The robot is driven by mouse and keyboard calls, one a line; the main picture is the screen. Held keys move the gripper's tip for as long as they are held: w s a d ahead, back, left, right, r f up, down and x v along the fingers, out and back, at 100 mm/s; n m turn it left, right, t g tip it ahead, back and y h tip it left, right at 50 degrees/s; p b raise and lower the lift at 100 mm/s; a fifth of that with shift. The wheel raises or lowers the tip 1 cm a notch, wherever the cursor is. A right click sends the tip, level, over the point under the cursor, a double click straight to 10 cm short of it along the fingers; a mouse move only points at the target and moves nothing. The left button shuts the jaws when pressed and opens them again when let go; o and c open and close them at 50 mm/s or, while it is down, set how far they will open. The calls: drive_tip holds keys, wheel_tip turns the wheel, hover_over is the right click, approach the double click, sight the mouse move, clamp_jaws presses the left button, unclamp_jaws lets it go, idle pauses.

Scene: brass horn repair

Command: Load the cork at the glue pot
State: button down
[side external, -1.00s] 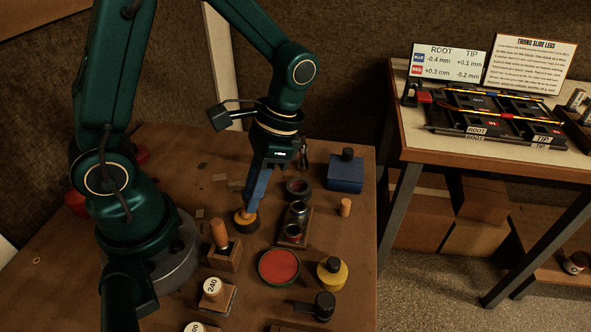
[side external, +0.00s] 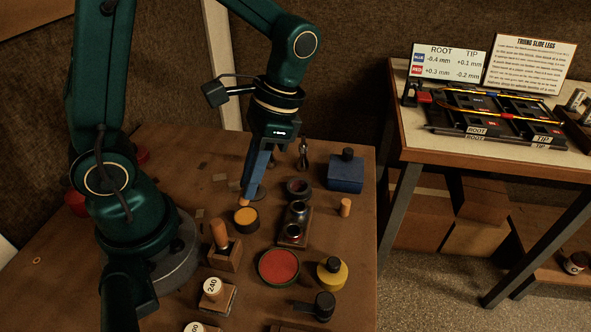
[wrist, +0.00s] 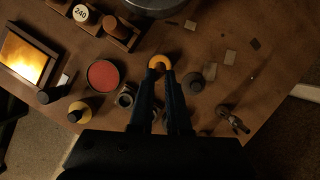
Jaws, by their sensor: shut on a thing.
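My gripper (side external: 251,192) points down over the bench, shut on a small tan cork (side external: 245,201) at its fingertips. The glue pot (side external: 246,219), a round dark pot with amber contents, stands on the bench just below and in front of the cork in the side view. The cork appears raised clear of the pot. In the wrist view the fingertips (wrist: 161,74) overlap the amber pot (wrist: 158,58), and the cork between them is hard to separate from it. Whether glue coats the cork is too small to tell.
A dark round pot (side external: 298,188), a wooden block with dark cups (side external: 293,236), a red-filled dish (side external: 279,267) and a wood-handled tool (side external: 220,238) stand nearby. A blue bottle (side external: 345,173) and another tan cylinder (side external: 345,207) are farther right. A second bench (side external: 470,158) holds a dark rack.

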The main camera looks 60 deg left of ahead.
drive_tip(key=shift+r, duration=1.9)
